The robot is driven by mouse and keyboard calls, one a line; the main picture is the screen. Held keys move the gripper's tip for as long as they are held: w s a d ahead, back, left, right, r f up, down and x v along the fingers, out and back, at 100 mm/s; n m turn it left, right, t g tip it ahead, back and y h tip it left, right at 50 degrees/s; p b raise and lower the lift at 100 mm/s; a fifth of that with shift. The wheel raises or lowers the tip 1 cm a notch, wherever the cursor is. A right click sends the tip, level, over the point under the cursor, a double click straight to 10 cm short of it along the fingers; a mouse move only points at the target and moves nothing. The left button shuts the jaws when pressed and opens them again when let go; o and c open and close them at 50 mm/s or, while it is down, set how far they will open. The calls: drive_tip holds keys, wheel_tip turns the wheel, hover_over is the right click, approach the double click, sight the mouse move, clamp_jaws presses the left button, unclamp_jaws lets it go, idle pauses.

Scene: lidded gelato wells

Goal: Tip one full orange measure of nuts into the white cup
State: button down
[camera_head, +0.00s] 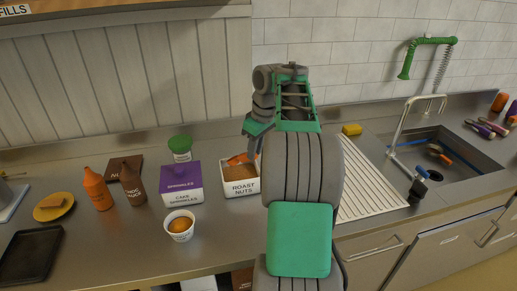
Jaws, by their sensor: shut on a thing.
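The orange measure (238,159) shows as a small orange shape at the back of the roast nuts box. My gripper (252,146) is over that box and shut on the orange measure; my arm hides part of the grip. The white box labelled "ROAST NUTS" (241,188) stands open with brown nuts inside. I cannot tell how full the measure is. The white cup (179,233) stands upright in front of the purple sprinkles box, left of my gripper, with an orange-brown scoop in it.
A purple and white sprinkles box (182,187) stands between the cup and a green-lidded tub (180,147). Orange (97,189) and brown (132,183) sauce bottles stand left. A ribbed drainboard (368,182) and sink (450,158) lie right. The counter right of the cup is clear.

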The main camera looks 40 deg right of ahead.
drive_tip(key=shift+s+f+b, duration=0.1)
drive_tip(key=shift+f+b, duration=2.2)
drive_tip(key=shift+f, duration=0.65)
